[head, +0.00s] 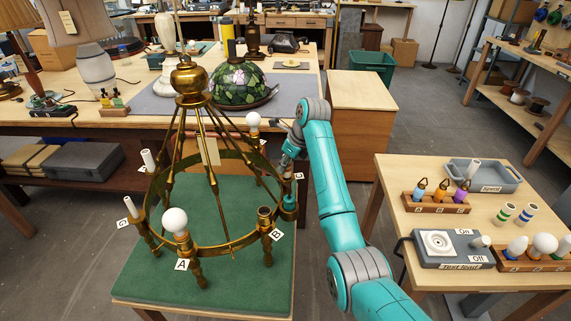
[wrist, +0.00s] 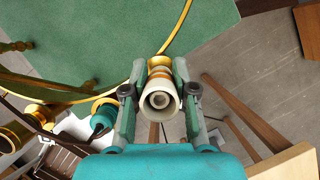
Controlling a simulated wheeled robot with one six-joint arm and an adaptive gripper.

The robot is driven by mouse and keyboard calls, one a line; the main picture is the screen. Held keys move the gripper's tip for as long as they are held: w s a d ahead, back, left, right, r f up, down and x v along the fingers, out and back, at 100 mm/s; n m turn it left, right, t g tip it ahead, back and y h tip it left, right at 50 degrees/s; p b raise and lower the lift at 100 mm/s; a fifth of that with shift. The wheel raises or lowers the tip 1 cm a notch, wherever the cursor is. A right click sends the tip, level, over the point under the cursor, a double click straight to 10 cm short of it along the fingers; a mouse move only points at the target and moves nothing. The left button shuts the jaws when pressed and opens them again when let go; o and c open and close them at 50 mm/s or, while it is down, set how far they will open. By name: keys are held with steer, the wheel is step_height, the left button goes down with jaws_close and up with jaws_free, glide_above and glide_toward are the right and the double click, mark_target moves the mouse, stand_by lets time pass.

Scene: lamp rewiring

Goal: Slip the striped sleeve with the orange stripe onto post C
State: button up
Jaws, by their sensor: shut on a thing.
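In the wrist view my gripper (wrist: 160,78) is shut on the striped sleeve (wrist: 159,104), a pale tube with an orange stripe. Its open end faces the camera. A brass-coloured part shows just beyond the sleeve; I cannot tell whether they touch. In the head view the brass lamp frame (head: 203,250) stands on a green-topped table, with lettered tags around its ring. A tag (head: 299,175) there is too small to read, so post C is not certain.
Tags A (head: 181,265) and B (head: 276,235) mark front posts. White bulbs and pale tubes stand on other posts. The right table holds a green-striped sleeve (head: 504,213), a blue-striped sleeve (head: 527,214), a grey tray (head: 484,184) and a test unit (head: 452,250). Green tabletop (head: 225,285) is bare in front.

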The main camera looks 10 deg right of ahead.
steer(key=shift+f, duration=0.15)
stand_by(0.5)
steer(key=o, duration=0.8)
steer(key=shift+o, duration=0.2)
